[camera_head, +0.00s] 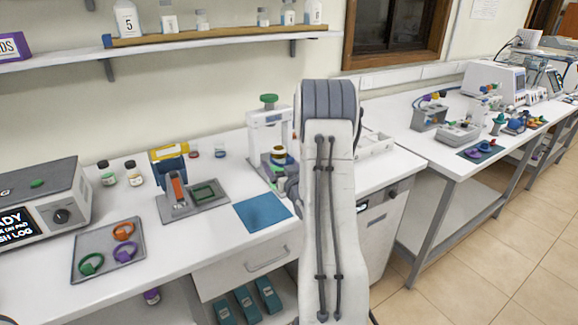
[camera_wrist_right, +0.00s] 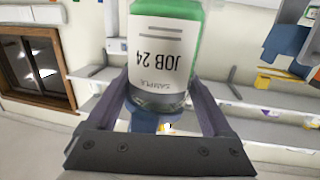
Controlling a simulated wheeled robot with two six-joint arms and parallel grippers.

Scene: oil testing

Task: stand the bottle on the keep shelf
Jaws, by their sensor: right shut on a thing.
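The bottle (camera_wrist_right: 160,45) has green contents and a white label reading "JOB 24" upside down in the right wrist view. My right gripper (camera_wrist_right: 162,97) is shut on it, with one finger on each side. My left gripper is not in view.
The bench holds a white frame with a green knob (camera_head: 268,100), a blue mat (camera_head: 262,212), a grey tray of coloured rings (camera_head: 78,270) and two small jars (camera_head: 107,174). A window (camera_head: 395,30) is right of the shelf. The shelf has gaps between bottles.

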